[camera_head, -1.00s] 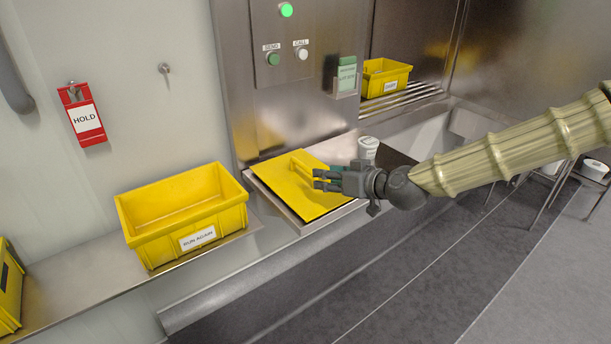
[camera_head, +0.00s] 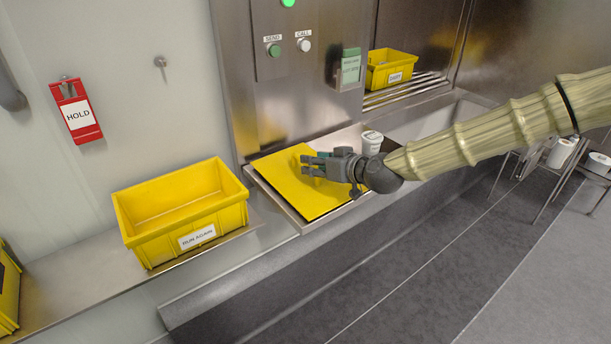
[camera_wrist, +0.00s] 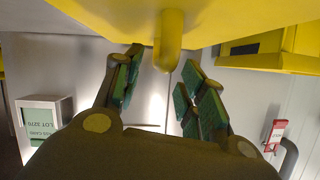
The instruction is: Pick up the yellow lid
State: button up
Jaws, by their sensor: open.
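The yellow lid (camera_head: 285,190) lies flat on a shallow metal tray (camera_head: 304,228) in the head view. My gripper (camera_head: 306,164) is over the lid's upper right part, its fingers pointing left, and hides the lid's handle there. In the wrist view the lid (camera_wrist: 110,18) fills the top edge, and its rounded yellow handle (camera_wrist: 170,42) sticks out towards the gap between my open fingers (camera_wrist: 160,75). The fingers stand apart on either side of the handle's line, with nothing held. Whether the handle's end is between the pads in depth is hard to tell.
A yellow bin marked RUN AGAIN (camera_head: 187,244) stands left of the tray. Another yellow bin (camera_head: 392,70) sits on rollers in the opening behind. A white cup (camera_head: 371,143) stands close behind my gripper. A panel with buttons (camera_head: 287,50) rises behind the tray.

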jog(key=shift+p+x, duration=0.55)
jog(key=shift+x, duration=1.9)
grip_shut()
